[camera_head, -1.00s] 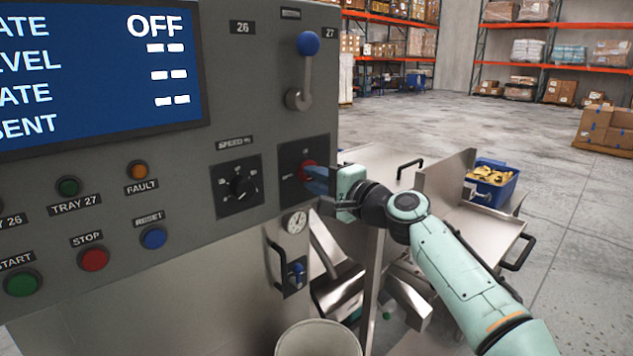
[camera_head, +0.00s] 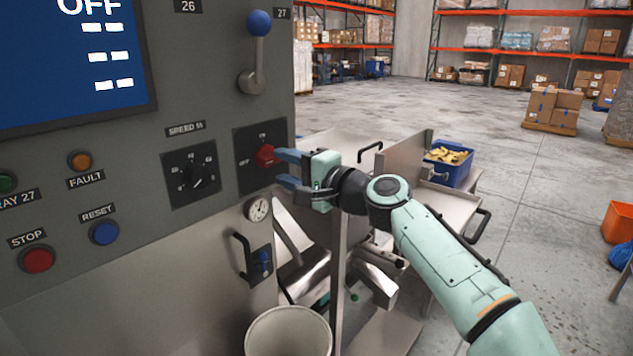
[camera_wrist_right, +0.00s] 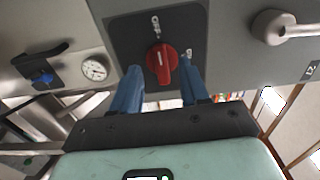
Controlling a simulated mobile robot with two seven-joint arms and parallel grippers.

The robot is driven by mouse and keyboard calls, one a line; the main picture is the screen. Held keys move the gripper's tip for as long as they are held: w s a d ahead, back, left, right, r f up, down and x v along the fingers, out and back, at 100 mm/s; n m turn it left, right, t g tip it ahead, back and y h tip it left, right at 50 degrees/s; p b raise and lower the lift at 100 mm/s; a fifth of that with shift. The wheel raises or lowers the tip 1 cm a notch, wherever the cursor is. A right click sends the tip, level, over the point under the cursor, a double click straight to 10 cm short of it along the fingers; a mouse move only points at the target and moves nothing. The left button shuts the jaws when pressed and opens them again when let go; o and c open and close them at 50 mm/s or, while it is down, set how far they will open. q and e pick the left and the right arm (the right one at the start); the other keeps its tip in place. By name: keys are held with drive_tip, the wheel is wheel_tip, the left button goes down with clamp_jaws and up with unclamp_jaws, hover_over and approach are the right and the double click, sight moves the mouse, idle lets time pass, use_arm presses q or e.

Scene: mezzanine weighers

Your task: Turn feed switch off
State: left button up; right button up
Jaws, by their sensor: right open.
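The feed switch, a red rotary knob (camera_head: 265,155), sits on a dark square plate (camera_head: 247,172) at the grey panel's right edge. ON is above it and OFF to its left. In the right wrist view the knob (camera_wrist_right: 161,62) has a white line that seems to run toward the OFF side. My right gripper (camera_head: 280,168) is open, its blue fingers pointing at the plate. In the right wrist view the fingers (camera_wrist_right: 159,80) stand either side of the knob's near end, apart from it. The display (camera_head: 62,75) reads OFF on its top row. My left gripper is not in view.
A speed dial (camera_head: 190,178) is left of the switch, and a blue-balled lever (camera_head: 257,50) stands above it. A gauge (camera_head: 258,209) and a handle (camera_head: 243,258) are below. A bin (camera_head: 288,332) and metal chutes stand underneath. Open floor lies behind.

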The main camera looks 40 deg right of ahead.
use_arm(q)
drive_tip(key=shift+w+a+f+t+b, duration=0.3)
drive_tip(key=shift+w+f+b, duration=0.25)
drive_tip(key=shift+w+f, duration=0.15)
use_arm(e)
drive_tip(key=s, duration=0.9)
drive_tip(key=shift+s+d, duration=0.4)
drive_tip(key=shift+d, duration=0.05)
